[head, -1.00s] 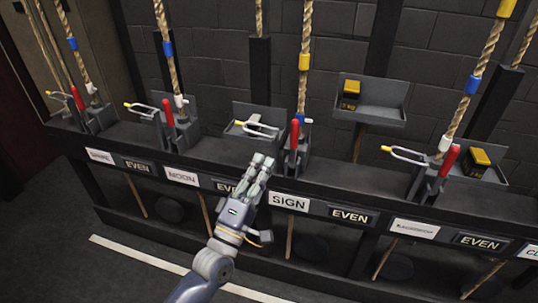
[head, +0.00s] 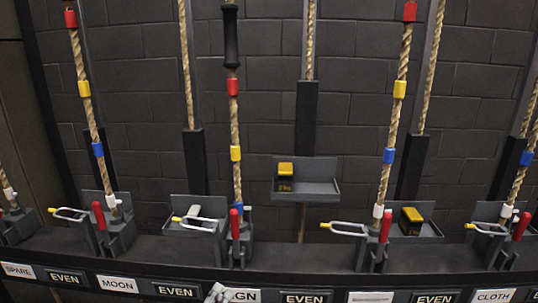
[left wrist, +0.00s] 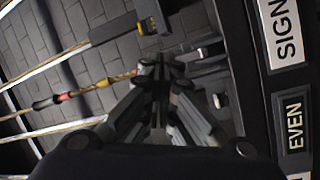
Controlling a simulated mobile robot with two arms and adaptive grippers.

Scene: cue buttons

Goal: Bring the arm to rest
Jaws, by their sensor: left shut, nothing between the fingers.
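My left gripper (head: 218,293) shows only its fingertips at the bottom edge of the head view, in front of the SIGN label (head: 243,296). In the left wrist view its dark fingers (left wrist: 160,65) are drawn together with nothing between them. The fingers are apart from the ropes and levers as far as I can tell. The rest of the left arm is out of the head view. My right gripper is in neither view.
A dark rail (head: 150,245) carries several rope stations with red-handled levers (head: 235,224). Labels MOON (head: 118,284) and EVEN (head: 176,291) run along its front. A raised tray (head: 322,189) holds a yellow-topped weight (head: 285,172). A dark brick wall (head: 140,150) stands behind.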

